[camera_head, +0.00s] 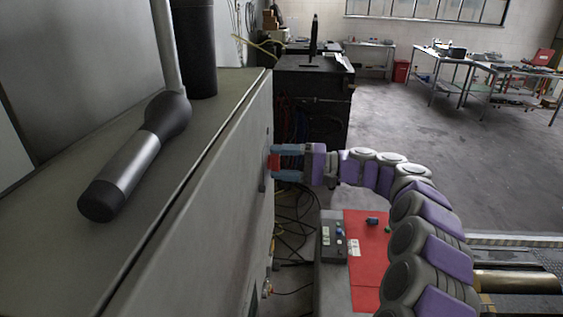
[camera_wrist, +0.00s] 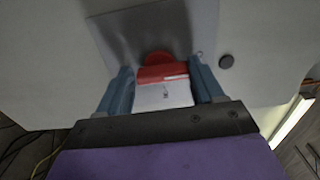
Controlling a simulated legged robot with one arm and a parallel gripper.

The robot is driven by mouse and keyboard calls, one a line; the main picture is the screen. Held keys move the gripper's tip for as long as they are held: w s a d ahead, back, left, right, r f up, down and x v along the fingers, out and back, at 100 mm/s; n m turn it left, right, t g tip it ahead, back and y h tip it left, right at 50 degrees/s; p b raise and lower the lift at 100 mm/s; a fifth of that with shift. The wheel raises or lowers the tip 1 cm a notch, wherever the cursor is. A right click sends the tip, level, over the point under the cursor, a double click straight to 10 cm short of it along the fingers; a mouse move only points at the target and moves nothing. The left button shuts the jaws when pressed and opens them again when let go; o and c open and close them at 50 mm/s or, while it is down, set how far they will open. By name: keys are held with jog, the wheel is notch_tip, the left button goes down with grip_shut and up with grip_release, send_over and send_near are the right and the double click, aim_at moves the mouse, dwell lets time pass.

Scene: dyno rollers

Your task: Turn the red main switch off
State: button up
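The red main switch (camera_wrist: 162,73) sits on a square grey plate (camera_wrist: 115,32) on the side of a grey cabinet. In the wrist view its red bar lies roughly crosswise, slightly tilted, with a round red part behind it. My gripper (camera_wrist: 162,78) has its two blue fingers apart, one on each side of the red bar. Only narrow gaps show, and I cannot tell whether either finger touches it. In the head view, the red switch (camera_head: 273,162) shows between the fingers of my gripper (camera_head: 280,162), at the cabinet's side. The fingers partly hide it.
The grey cabinet (camera_head: 215,190) fills the left, with a dark-handled metal tool (camera_head: 125,160) on top. Below my arm are a red panel (camera_head: 366,240), a control box (camera_head: 334,245) and loose cables. A black cabinet (camera_head: 312,95) stands behind. Open floor (camera_head: 430,140) lies to the right.

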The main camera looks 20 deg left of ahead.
jog(key=o, duration=0.4)
jog(key=p+v, duration=0.4)
jog(key=v, duration=1.3)
jog(key=shift+d, duration=0.15)
jog(key=s+a+r+h, duration=0.1)
jog(key=s+h, duration=0.2)
jog(key=s, duration=0.8)
jog(key=s+a+r+h, duration=0.1)
jog(key=s+a+h, duration=0.15)
jog(key=s, duration=0.75)
jog(key=s+d+f+m+t+h, duration=0.1)
jog(key=s+d+f+h, duration=0.5)
jog(key=s+d, duration=0.5)
jog(key=s+d+f+m+t+h, duration=0.1)
jog(key=s+d+f+h, duration=0.5)
jog(key=s+d, duration=0.6)
jog(key=shift+s+d+f+m+t, duration=0.15)
jog(key=shift+s+f+m+t, duration=0.35)
jog(key=shift+s, duration=0.65)
